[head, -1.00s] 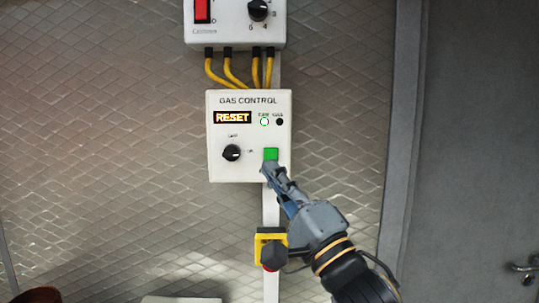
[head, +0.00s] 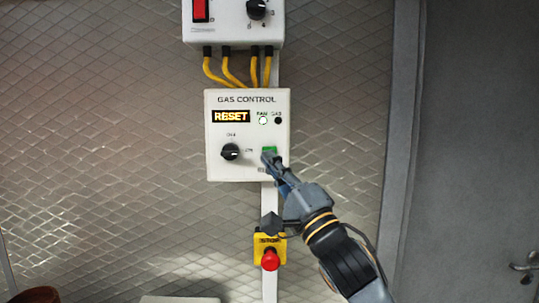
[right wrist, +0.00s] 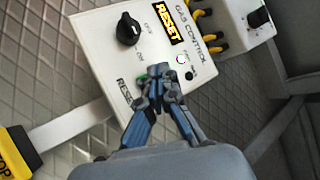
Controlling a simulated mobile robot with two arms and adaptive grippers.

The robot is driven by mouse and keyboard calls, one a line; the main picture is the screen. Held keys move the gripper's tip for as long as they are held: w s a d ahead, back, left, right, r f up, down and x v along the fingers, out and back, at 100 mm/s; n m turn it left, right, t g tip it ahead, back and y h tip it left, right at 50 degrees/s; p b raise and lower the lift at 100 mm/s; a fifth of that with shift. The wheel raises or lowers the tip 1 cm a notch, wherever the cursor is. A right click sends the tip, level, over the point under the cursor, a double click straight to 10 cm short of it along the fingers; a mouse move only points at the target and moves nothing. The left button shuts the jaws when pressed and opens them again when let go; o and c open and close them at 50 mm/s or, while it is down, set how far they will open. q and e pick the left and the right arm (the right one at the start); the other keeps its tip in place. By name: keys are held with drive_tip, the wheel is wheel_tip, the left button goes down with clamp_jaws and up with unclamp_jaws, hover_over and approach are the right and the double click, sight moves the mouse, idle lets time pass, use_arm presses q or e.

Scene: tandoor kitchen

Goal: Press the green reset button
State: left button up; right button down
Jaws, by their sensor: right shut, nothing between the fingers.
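The green reset button (head: 270,150) is at the lower right of the white gas control box (head: 216,168), partly hidden behind my fingertips. My right gripper (head: 268,157) is shut and empty, with its tips over the lower part of the button. In the right wrist view the shut fingertips (right wrist: 158,72) cover most of the button, and only a sliver of green (right wrist: 142,75) shows. I cannot tell whether the tips touch it. The display (head: 231,117) reads RESET, and the FAN lamp is lit white while the GAS lamp is dark. My left gripper is not in view.
A black knob (head: 230,152) sits left of the button. Below the box is a red stop button (head: 270,259) on a yellow housing. Above are yellow cables (head: 228,72) and another white box (head: 228,34) with a red switch. A grey door (head: 470,130) is at the right.

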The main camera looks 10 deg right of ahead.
sight(264, 148)
drive_tip(key=shift+w+d, duration=0.1)
drive_tip(key=shift+w, duration=0.55)
idle(1.0)
drive_tip(key=shift+w+d, duration=0.1)
drive_tip(key=shift+w, duration=0.3)
drive_tip(key=shift+w+d+r+p, duration=0.1)
drive_tip(key=shift+w+p, duration=0.3)
drive_tip(key=shift+w, duration=0.05)
idle(0.6)
drive_tip(key=shift+s, duration=0.85)
